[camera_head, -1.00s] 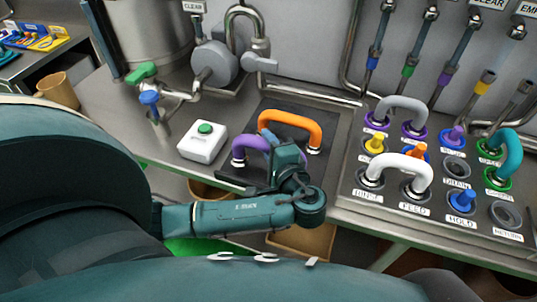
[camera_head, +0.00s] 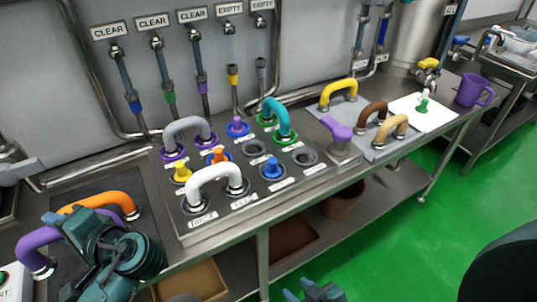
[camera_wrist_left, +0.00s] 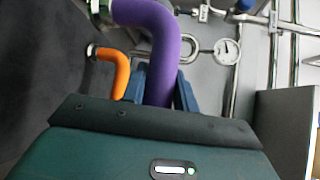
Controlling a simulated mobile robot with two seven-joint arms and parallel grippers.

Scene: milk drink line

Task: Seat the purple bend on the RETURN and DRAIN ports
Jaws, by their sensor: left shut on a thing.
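The purple bend (camera_head: 40,237) is in the jaws of my left gripper (camera_head: 78,226), over the dark mat at the lower left. In the left wrist view the purple bend (camera_wrist_left: 163,55) runs between the blue fingers, which are shut on it. The open grey DRAIN port (camera_head: 254,147) and RETURN port (camera_head: 305,157) are on the port panel, to the right of my left gripper. Neither has anything on it. My right gripper (camera_head: 300,289) is at the bottom edge, below the bench front; its two blue fingers look apart and empty.
An orange bend (camera_head: 118,198) lies just behind the purple one. On the panel, a white bend (camera_head: 214,173), a grey bend (camera_head: 188,126), a teal bend (camera_head: 281,112) and a blue plug (camera_head: 272,167) stand around the two ports. A purple piece (camera_head: 338,130) stands right of them.

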